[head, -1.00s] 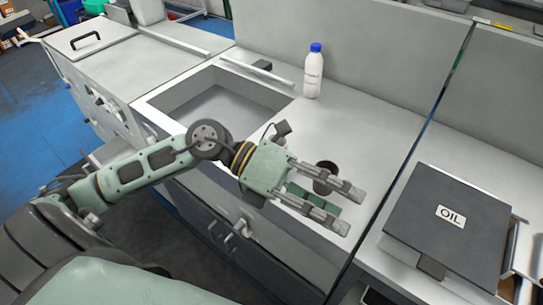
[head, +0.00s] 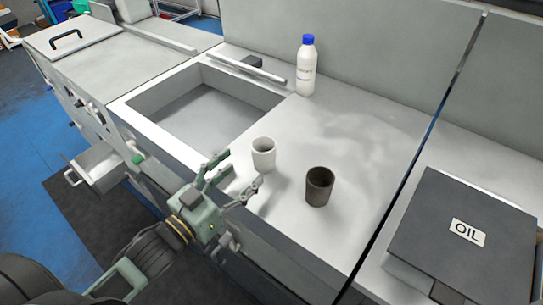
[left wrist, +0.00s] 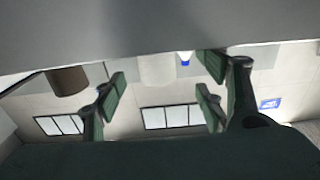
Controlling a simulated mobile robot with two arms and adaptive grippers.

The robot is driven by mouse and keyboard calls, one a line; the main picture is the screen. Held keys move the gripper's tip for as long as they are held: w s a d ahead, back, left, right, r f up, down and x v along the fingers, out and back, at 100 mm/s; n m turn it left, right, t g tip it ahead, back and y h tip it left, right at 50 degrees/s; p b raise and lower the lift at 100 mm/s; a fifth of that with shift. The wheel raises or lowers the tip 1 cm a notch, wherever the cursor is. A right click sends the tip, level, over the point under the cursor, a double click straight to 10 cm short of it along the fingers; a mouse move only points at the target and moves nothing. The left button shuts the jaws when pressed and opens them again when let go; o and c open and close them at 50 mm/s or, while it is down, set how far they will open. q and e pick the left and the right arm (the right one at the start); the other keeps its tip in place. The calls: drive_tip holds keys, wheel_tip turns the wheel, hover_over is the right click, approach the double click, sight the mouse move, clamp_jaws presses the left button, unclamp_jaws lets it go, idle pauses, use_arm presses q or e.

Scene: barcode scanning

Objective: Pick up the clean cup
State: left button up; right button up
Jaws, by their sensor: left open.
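A white, clean-looking cup (head: 263,155) stands upright on the counter, near the sink's right front corner. A dark brown cup (head: 320,187) stands upright to its right. My left gripper (head: 238,173) is open and empty at the counter's front edge, its fingers pointing toward the white cup and still short of it. In the left wrist view, which looks upside down, the white cup (left wrist: 158,70) shows between the open fingers (left wrist: 162,92), and the brown cup (left wrist: 68,80) is to the left. My right gripper is not in view.
A white bottle with a blue cap (head: 306,66) stands at the back of the counter. The sink (head: 135,107) opens to the left of the cups. A dark box marked OIL (head: 465,225) is at the right. The counter between the cups and the bottle is clear.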

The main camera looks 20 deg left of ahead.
sight(257, 159)
use_arm(q)
drive_tip(key=shift+w+d, duration=0.2)
drive_tip(key=shift+w+d+r, duration=0.2)
drive_tip(key=shift+w, duration=0.05)
drive_tip(key=p+x, duration=0.1)
drive_tip(key=x, duration=0.4)
drive_tip(key=shift+d+r, duration=0.1)
drive_tip(key=shift+d, duration=0.05)
drive_tip(key=shift+s, duration=0.15)
drive_tip(key=shift+c, duration=0.2)
drive_tip(key=c, duration=1.2)
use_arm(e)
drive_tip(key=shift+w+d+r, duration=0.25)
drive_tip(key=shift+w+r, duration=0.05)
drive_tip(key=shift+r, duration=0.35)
